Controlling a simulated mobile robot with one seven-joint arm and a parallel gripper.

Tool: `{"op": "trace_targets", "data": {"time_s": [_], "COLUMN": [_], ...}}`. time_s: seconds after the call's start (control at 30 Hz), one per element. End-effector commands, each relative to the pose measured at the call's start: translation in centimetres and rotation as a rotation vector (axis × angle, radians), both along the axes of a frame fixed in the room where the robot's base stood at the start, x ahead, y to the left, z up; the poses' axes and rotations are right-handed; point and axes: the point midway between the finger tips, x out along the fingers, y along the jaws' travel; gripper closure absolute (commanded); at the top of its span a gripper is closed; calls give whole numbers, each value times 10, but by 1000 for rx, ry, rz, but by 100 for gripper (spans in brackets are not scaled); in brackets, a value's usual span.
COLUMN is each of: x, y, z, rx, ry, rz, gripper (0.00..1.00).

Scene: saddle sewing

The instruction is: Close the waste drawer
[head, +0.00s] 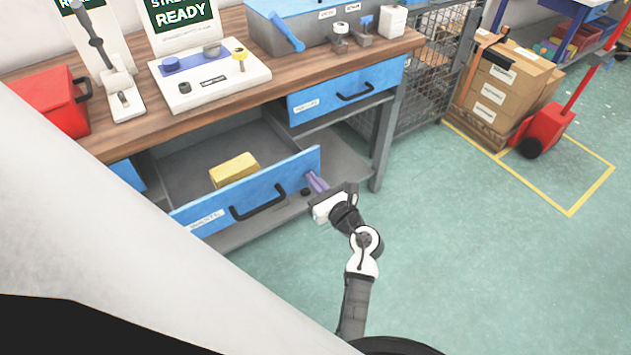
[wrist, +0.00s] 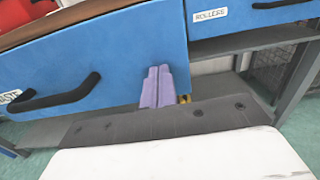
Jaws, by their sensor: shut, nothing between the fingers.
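The waste drawer (head: 245,196) is pulled out from under the workbench, with a blue front and a black handle. A yellow block (head: 234,169) lies inside it. In the wrist view the blue drawer front (wrist: 95,65) fills the left, with its handle (wrist: 45,98) and a partly cut-off label. My gripper (head: 316,182) is shut and empty, at the right end of the drawer front. Its purple fingers (wrist: 157,88) overlap the lower right part of the front in the wrist view; I cannot tell whether they touch it.
The rollers drawer (head: 345,92) above right looks shut. A grey bench leg (head: 384,140) stands right of my gripper. Cardboard boxes (head: 503,90) and a red hand truck (head: 545,128) stand farther right. The green floor (head: 480,250) to the right is clear.

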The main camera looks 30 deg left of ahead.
Motion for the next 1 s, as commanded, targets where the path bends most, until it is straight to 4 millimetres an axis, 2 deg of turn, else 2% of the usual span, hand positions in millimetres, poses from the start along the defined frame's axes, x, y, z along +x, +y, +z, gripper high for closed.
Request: {"op": "trace_targets", "data": {"time_s": [0.17, 0.37, 0.8, 1.0], "x": [3, 14, 57, 74], "y": [7, 35, 140, 179], "z": [1, 2, 1, 0], "rx": [0, 1, 0, -1], "ry": [0, 0, -3, -3], "rz": [2, 4, 4, 3], "gripper": [100, 100, 100, 100]}}
